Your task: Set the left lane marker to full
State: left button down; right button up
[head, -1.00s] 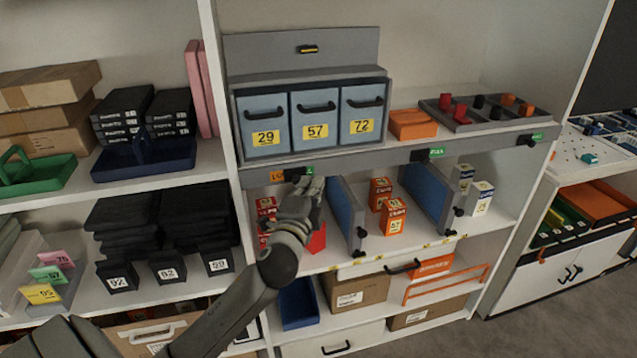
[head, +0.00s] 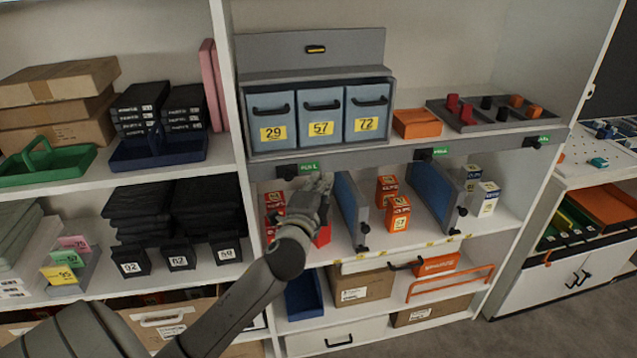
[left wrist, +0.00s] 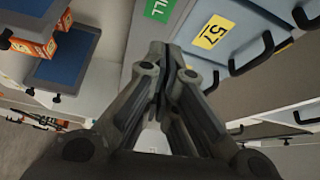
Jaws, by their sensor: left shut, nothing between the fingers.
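The left lane marker (head: 306,168) is on the grey shelf rail below the bins, at the left. It shows a green FULL label, with its dark slider (head: 289,173) at the left of the label. My left gripper (head: 325,183) is shut and empty, just below and right of this marker and apart from it in the head view. In the left wrist view the shut fingertips (left wrist: 172,52) point at the rail, and a green label (left wrist: 159,9) shows beyond them. My right gripper is out of view.
The middle marker (head: 434,153) and right marker (head: 540,140) also show green. Blue dividers (head: 349,205) split the lanes below, with red-orange cartons (head: 397,214) between them. Blue-grey bins (head: 321,115) stand above the rail. A white upright (head: 232,120) is to the left.

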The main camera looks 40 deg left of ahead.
pick_arm(q)
jog(key=a+b+v, duration=0.1)
jog(key=b+v, duration=0.1)
jog(key=v, duration=0.7)
jog(key=shift+s, duration=0.2)
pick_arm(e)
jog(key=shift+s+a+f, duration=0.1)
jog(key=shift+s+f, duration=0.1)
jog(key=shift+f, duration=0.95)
